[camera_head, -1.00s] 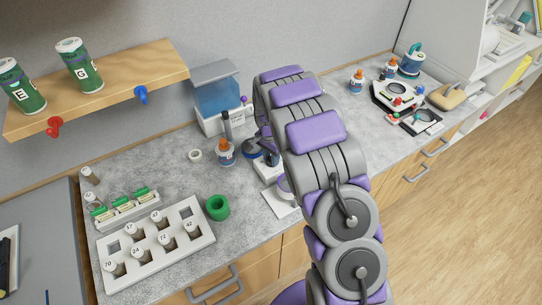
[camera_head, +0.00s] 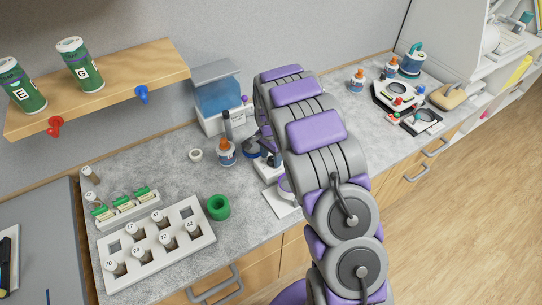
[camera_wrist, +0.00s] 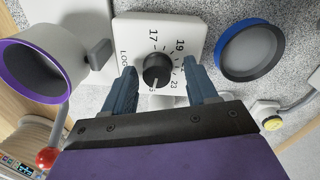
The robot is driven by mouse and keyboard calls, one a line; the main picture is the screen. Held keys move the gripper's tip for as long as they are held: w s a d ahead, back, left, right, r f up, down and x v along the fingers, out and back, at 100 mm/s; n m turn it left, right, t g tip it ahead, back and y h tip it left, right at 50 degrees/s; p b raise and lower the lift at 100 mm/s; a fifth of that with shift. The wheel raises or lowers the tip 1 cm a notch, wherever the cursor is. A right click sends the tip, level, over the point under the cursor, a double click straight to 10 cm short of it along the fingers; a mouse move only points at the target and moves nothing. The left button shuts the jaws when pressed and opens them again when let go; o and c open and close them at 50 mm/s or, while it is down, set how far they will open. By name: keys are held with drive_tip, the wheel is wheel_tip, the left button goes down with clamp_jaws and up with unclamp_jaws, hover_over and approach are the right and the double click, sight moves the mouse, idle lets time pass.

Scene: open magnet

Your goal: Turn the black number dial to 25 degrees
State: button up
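The black number dial (camera_wrist: 157,70) is a round knob on a white plate (camera_wrist: 128,28) in the wrist view. Numbers including 17, 19 and 23, plus lettering starting "LO", surround it. A pale mark shows on the knob's lower edge. My gripper (camera_wrist: 160,65) is open, with one blue-grey finger on each side of the knob and visible gaps between. The fingers and the gripper's dark body cover part of the lower scale, so the exact reading is unclear. In the head view, my arm hides the dial and most of my gripper.
A blue-rimmed ring (camera_wrist: 249,50) lies right of the dial plate, and a purple-rimmed cylinder (camera_wrist: 38,68) stands left. A red ball (camera_wrist: 47,158) is at lower left. In the head view, a glue bottle (camera_head: 226,153) and green ring (camera_head: 218,207) stand left of my arm.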

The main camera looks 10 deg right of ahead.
sight(270, 158)
wheel_tip(270, 158, up, 17)
drive_tip(key=p, duration=0.1)
drive_tip(key=shift+w+a+r, duration=0.15)
drive_tip(key=shift+w+a, duration=0.05)
drive_tip(key=shift+w, duration=0.05)
idle(0.3)
drive_tip(key=f+n+b, duration=0.2)
drive_tip(key=f, duration=0.3)
drive_tip(key=f+n+b, duration=0.2)
drive_tip(key=f+b, duration=0.1)
drive_tip(key=f, duration=0.3)
drive_tip(key=f+n+b, duration=0.2)
drive_tip(key=f+b, duration=0.1)
drive_tip(key=f, duration=0.3)
drive_tip(key=shift+s+d, duration=0.25)
drive_tip(key=shift+s, duration=0.1)
drive_tip(key=shift+c, duration=0.2)
